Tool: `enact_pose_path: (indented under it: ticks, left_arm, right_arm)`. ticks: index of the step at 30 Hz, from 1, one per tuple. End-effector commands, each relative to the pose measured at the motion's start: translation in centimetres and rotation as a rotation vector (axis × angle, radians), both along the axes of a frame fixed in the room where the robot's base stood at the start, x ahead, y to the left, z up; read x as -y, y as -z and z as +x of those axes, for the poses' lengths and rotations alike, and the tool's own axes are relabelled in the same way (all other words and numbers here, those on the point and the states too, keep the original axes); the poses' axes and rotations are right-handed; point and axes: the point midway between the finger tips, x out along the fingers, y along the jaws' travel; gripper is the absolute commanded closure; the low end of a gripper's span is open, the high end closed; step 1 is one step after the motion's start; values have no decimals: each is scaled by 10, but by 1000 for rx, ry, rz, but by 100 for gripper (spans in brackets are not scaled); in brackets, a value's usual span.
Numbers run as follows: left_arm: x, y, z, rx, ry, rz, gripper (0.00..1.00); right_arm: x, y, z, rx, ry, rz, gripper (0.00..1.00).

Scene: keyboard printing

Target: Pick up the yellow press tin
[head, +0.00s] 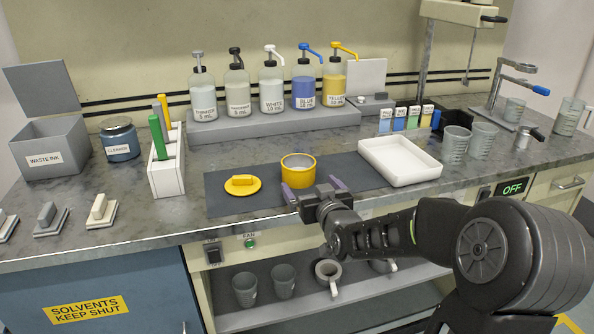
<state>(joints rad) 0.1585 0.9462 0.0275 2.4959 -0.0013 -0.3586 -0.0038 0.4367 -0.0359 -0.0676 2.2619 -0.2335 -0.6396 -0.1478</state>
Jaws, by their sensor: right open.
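The yellow press tin (299,171) is a round, open-topped tin with a pale inside, standing upright on the dark mat (345,166). Its yellow lid (242,185) with a raised handle lies on the mat to its left. My right gripper (311,192) is open at the near side of the tin, with its purple-tipped fingers on either side of the tin's lower front. I cannot tell whether the fingers touch it. The gripper hides part of the mat in front of the tin. My left gripper is not in view.
A white tray (399,161) stands right of the tin. Several pump bottles stand on a grey riser (270,125) behind it. A white rack (166,178) with green and yellow tools is at left. Clear beakers (456,143) stand at right. The mat between tin and lid is clear.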

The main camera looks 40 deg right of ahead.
Motion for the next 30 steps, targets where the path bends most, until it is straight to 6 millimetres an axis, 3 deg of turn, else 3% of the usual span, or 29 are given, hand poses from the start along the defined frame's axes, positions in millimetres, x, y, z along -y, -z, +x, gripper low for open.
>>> enact_pose_path:
  ticks: [12, 22, 30]
  left_arm:
    - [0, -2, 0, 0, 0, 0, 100]
    - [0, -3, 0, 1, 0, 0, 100]
    - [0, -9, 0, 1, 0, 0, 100]
  right_arm:
    - [8, 4, 24, -1, 0, 0, 0]
    - [9, 5, 27, -1, 0, 0, 0]
    - [18, 10, 61, -2, -1, 1, 0]
